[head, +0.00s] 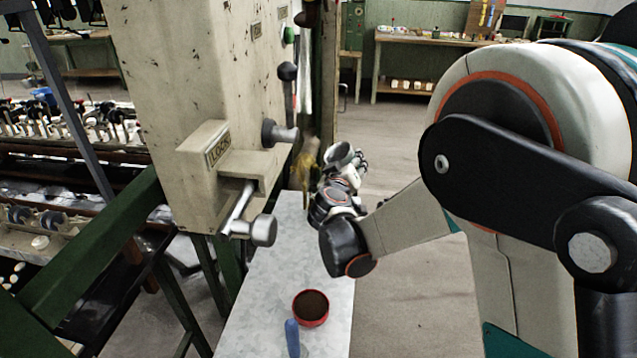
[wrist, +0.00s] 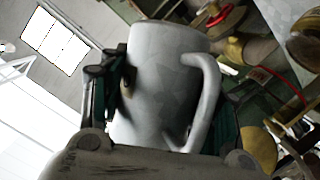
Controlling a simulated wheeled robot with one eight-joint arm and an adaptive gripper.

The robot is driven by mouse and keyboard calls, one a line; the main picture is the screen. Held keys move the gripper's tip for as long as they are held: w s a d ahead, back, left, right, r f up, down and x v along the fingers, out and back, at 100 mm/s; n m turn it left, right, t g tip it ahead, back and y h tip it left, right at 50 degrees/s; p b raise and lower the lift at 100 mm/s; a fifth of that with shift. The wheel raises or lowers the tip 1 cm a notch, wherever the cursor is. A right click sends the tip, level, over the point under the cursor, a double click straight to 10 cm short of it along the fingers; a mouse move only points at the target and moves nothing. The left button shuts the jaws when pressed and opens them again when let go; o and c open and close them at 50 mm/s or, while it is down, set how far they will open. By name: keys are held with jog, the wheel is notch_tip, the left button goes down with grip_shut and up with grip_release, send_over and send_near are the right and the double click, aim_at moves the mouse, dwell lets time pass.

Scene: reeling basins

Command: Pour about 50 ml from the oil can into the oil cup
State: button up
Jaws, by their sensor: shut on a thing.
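My gripper (wrist: 165,95) is shut on a pale grey metal can (wrist: 160,75) with a curved handle on its right side, which I take as the oil can. In the head view my gripper (head: 342,178) is beyond the grey machine housing, over the far end of the metal bench top. The can's grey rounded end (head: 339,153) shows there; it looks tilted. Its contents and any stream are not visible. A blurred brass-yellow thing (head: 305,166) lies just left of the gripper; I cannot tell whether it is the oil cup.
The machine housing (head: 205,90) with its levers stands close left of the gripper. A red round tin (head: 311,307) with dark contents and a blue-handled thing (head: 292,338) are on the near bench top (head: 275,270). Open floor lies to the right.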

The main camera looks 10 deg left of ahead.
jog(key=shift+s+a+r+n, duration=0.15)
jog(key=shift+a+r+n, duration=0.1)
jog(key=shift+a+n, duration=0.2)
jog(key=shift+r+n+t+h, duration=0.3)
jog(key=shift+r+n+t, duration=0.15)
jog(key=shift+n+t, duration=0.2)
jog(key=shift+f+n+t+b, duration=0.25)
jog(key=shift+n+t+b, duration=0.1)
jog(key=shift+n+b, duration=0.3)
jog(key=shift+f+n+t+b, duration=0.25)
jog(key=shift+n+t+b, duration=0.05)
jog(key=shift+n+b, duration=0.35)
jog(key=shift+d, duration=0.1)
dwell(1.1)
jog(key=shift+r+n+t+b, duration=0.3)
jog(key=shift+n+b, duration=0.1)
jog(key=shift+n, duration=0.2)
dwell(1.0)
